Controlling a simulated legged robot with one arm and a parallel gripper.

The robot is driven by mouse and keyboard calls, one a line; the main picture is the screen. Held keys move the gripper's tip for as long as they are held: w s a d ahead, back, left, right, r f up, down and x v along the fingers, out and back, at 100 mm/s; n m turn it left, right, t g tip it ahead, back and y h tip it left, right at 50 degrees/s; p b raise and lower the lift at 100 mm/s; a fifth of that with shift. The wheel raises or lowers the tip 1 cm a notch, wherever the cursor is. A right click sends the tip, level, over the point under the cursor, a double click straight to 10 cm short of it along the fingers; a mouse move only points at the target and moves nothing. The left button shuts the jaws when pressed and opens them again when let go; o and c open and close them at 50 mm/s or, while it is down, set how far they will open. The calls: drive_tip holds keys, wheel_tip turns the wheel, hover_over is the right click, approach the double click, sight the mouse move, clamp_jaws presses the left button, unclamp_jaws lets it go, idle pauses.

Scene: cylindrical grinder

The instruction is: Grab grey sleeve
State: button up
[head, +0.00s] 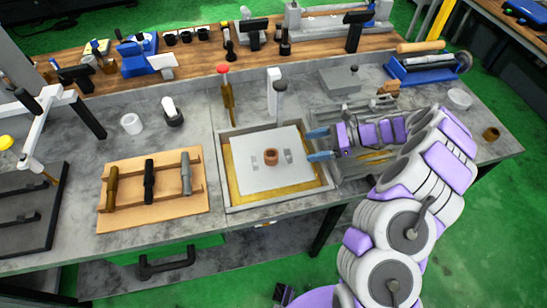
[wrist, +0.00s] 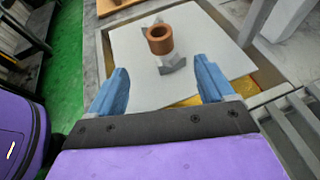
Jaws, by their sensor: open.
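My gripper (head: 319,145) is open and empty, its blue fingers pointing left over the right edge of a white plate. In the wrist view, the open fingers (wrist: 162,84) point toward a copper-brown ring on the plate. This ring (head: 271,158) stands near the plate's middle; in the wrist view (wrist: 162,47) it sits by small grey blocks (wrist: 172,64). A grey cylindrical piece (head: 186,174) lies at the right of a wooden rack (head: 130,207), far left of my gripper. A pale ring (head: 131,124) stands behind the rack. I cannot tell which is the grey sleeve.
The white plate (head: 255,180) lies in a raised-edged tray (head: 279,201). A pole with a dark knob (head: 280,100) stands behind it. Grey machine parts (head: 352,110) crowd the area near my gripper. Bare bench (head: 60,240) lies front left.

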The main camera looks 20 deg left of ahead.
sight(272, 155)
drive_tip(key=b+x, duration=0.3)
drive_tip(key=x, duration=1.1)
drive_tip(key=shift+a+f, duration=0.2)
drive_tip(key=shift+a, duration=0.05)
drive_tip(key=shift+c, duration=0.2)
